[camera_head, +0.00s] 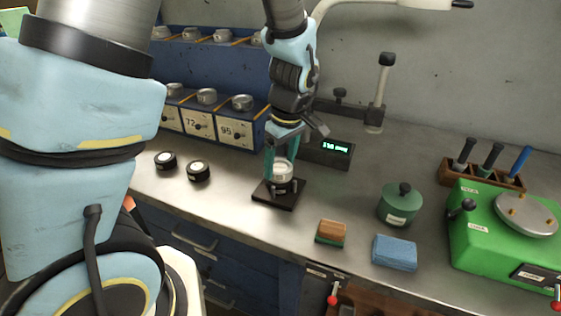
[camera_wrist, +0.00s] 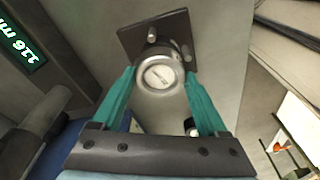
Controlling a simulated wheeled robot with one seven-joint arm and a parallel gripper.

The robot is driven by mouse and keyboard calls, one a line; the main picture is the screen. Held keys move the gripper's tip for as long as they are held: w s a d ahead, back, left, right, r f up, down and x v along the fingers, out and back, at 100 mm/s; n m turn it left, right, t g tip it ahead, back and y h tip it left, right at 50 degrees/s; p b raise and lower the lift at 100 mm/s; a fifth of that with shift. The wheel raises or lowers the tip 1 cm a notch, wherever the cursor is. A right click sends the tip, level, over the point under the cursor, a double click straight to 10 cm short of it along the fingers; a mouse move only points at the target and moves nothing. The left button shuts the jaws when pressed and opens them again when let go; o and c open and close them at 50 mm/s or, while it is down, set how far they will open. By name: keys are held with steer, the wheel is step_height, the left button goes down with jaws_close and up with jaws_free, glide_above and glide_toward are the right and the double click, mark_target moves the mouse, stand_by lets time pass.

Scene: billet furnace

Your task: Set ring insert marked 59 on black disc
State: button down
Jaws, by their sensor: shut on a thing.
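My gripper (camera_head: 282,163) points down with its teal fingers on both sides of a silver round piece (camera_head: 283,170), shut on it. The piece also shows in the wrist view (camera_wrist: 159,74), with a pale round face whose marking I cannot read. It is at a black square plate (camera_head: 265,195) with small posts; I cannot tell whether it rests on the plate or is held just above it. Two black discs with pale tops, a left one (camera_head: 165,160) and a right one (camera_head: 198,171), lie on the bench left of my gripper.
A blue rack (camera_head: 200,120) with silver pieces and numbered cards, including 72 and 95, stands behind. A display (camera_head: 335,148) sits behind the plate. A brush (camera_head: 331,232), blue sponge (camera_head: 394,253), green pot (camera_head: 399,206) and green machine (camera_head: 490,235) occupy the right.

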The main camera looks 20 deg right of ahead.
mark_target(284, 169)
steer(key=shift+f+b, duration=0.45)
steer(key=shift+f, duration=0.15)
stand_by(0.4)
steer(key=shift+c, duration=0.9)
jaws_free()
steer(key=r+p, duration=0.5)
steer(key=s+r+p, duration=0.1)
steer(key=r+p, duration=0.1)
steer(key=r, duration=0.1)
steer(key=shift+s+d+r, duration=0.1)
steer(key=shift+d+r, duration=0.15)
step_height(284, 169, up, 2)
steer(key=shift+s+r+p, duration=0.15)
steer(key=shift+r+p, duration=0.05)
steer(key=shift+p, duration=0.15)
steer(key=w+a+f+m+b, duration=0.1)
steer(key=a+m+b, duration=0.1)
steer(key=a, duration=1.1)
steer(key=w+a+m+h+b, duration=0.1)
steer(key=a+m+b, duration=0.2)
steer(key=a, duration=1)
steer(key=shift+w+f+m, duration=0.35)
steer(key=shift+w+m, duration=0.05)
steer(key=shift+m, duration=0.2)
